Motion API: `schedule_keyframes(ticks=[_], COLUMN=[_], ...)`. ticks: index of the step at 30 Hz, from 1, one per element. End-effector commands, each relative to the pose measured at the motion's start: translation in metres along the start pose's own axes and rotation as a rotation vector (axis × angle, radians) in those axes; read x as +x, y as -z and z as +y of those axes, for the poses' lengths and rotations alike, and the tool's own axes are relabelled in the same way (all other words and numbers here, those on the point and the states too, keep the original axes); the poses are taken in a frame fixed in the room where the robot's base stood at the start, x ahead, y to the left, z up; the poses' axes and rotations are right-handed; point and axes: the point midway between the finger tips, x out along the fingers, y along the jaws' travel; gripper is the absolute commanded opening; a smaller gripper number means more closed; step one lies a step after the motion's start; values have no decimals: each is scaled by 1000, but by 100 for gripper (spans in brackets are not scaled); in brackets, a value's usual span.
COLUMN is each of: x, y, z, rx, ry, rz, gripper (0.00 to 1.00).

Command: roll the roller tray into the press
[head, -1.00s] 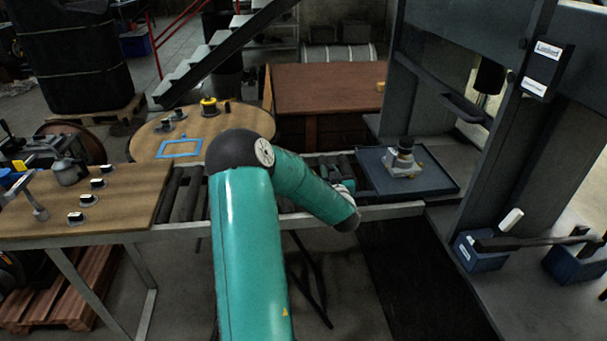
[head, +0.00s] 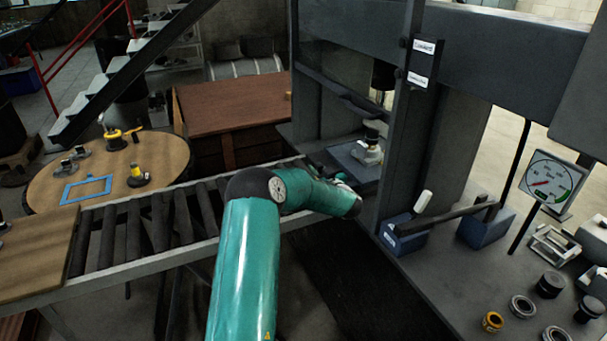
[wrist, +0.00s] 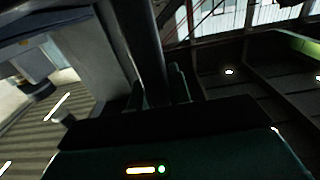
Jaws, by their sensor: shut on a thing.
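The roller tray (head: 340,168) is a flat blue-grey plate at the press end of the roller track. It carries a light metal part with a dark top (head: 370,148). The press (head: 320,90) is a dark grey frame; the tray lies at its opening, partly behind the near upright and my arm.
The roller track (head: 140,225) is bare left of my arm. A wooden board (head: 30,250) covers its left end. A pump lever (head: 440,222) juts out before the press. A gauge (head: 548,182) and several loose rings stand at right. A round table (head: 110,165) stands behind the track.

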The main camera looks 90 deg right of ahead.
Motion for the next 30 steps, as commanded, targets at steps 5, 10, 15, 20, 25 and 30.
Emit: schedule_keyframes(ticks=[5, 10, 15, 20, 25, 30], x=[2, 2, 2, 2, 1, -1], y=[1, 2, 3, 3, 2, 1], z=[8, 11, 12, 13, 12, 12], rx=[0, -1, -1, -2, -1, 0], ry=[5, 3, -1, -2, 0, 0], rz=[3, 4, 5, 5, 3, 1], gripper=[0, 0, 0, 42, 42, 42])
